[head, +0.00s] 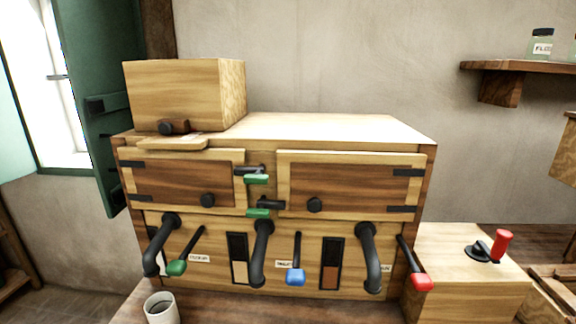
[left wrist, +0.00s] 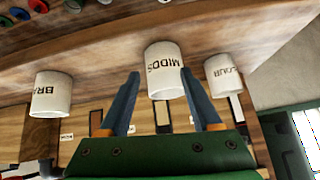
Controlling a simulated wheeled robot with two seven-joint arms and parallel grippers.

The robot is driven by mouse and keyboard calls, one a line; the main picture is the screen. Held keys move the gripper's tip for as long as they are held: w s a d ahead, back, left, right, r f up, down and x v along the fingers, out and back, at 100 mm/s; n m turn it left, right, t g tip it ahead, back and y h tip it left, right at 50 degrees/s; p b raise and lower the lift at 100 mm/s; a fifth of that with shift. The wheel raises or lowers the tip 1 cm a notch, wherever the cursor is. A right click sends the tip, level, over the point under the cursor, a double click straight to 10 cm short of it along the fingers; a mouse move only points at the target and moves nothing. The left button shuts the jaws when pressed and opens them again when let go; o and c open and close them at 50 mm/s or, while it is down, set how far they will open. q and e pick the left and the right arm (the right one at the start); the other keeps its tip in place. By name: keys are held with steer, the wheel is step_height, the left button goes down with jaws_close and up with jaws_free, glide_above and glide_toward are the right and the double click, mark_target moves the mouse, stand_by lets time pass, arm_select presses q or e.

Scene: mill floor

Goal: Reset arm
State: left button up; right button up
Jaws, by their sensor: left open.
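My left gripper (left wrist: 160,73) shows in the left wrist view with its two blue fingers spread apart. The white cup marked MIDDS (left wrist: 164,62) appears between the fingertips. I cannot tell how far beyond the tips it stands, or whether they touch it. A cup marked BRAN, its last letter unclear (left wrist: 51,94), is to the left, and a cup marked FLOUR (left wrist: 222,74) is to the right. All appear upside down in this tilted view. Neither gripper shows in the head view.
A wooden mill cabinet (head: 257,187) has dark spouts and green, blue (head: 296,277) and red (head: 421,282) levers. A wooden box (head: 172,95) sits on top. One white cup (head: 160,309) stands at front left. A red-handled switch (head: 502,244) is on a block at right.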

arm_select(q)
steer(key=s+d+f+g, duration=0.2)
steer(key=s+f, duration=0.2)
steer(key=s, duration=0.4)
steer(key=s+d+f+g, duration=0.1)
steer(key=s+f+g, duration=0.1)
steer(key=s+f, duration=0.45)
step_height(320, 180, down, 14)
steer(key=s+g, duration=0.2)
steer(key=s+a+f, duration=0.2)
steer(key=s+f, duration=0.9)
steer(key=s, duration=0.1)
steer(key=shift+s+g+y, duration=0.25)
steer(key=shift+g+y, duration=0.05)
steer(key=shift+g, duration=0.1)
